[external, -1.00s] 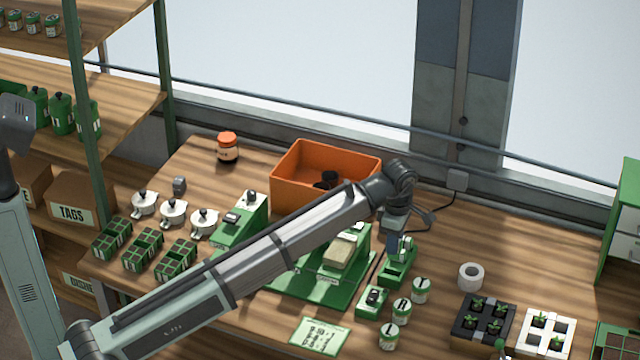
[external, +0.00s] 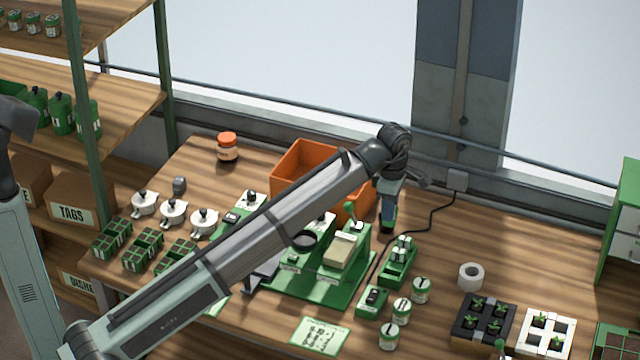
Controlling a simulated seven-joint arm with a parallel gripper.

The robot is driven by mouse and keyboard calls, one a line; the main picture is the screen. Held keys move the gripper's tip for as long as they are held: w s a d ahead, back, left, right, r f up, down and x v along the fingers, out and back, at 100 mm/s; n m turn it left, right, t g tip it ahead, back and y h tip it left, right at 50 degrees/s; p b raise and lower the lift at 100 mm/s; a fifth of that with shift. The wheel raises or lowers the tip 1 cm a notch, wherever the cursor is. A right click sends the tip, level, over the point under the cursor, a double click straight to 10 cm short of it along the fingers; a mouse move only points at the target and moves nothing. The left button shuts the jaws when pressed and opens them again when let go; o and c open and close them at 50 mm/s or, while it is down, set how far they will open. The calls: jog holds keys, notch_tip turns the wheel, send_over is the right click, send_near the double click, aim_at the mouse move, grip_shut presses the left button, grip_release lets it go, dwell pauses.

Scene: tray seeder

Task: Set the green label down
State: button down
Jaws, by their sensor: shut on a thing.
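My gripper (external: 388,228) points down above the wooden bench, to the right of the orange bin and behind a small green rack (external: 398,268). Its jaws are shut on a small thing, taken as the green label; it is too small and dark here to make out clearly. The rack holds small white upright pieces and stands apart from the gripper. A green seeder stand (external: 310,292) with a beige block lies left of the rack, partly hidden by my arm.
The orange bin (external: 300,165) is partly behind my arm. Several small tins (external: 401,311) stand right of a green switch box (external: 372,301). A white roll (external: 470,276) and seedling trays (external: 482,318) are farther right. A black cable crosses the bench. Bare wood lies right of the gripper.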

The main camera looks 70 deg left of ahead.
jog(key=s+a+n, duration=0.2)
jog(key=s+a, duration=0.1)
jog(key=a, duration=1)
jog(key=s+a+n, duration=0.1)
jog(key=s+a, duration=0.1)
jog(key=a, duration=1.1)
jog(key=s+a+n, duration=0.2)
jog(key=s+a, duration=0.1)
jog(key=a, duration=1)
jog(key=s+a+n, duration=0.2)
jog(key=s+a, duration=0.9)
jog(key=a, duration=0.4)
jog(key=s+a+n, duration=0.1)
jog(key=s+a, duration=1)
jog(key=a, duration=0.4)
jog(key=shift+a+f, duration=0.1)
jog(key=shift+f, duration=7.6)
jog(key=shift+f, duration=0.15)
jog(key=c, duration=0.9)
grip_release()
jog(key=shift+c, duration=0.2)
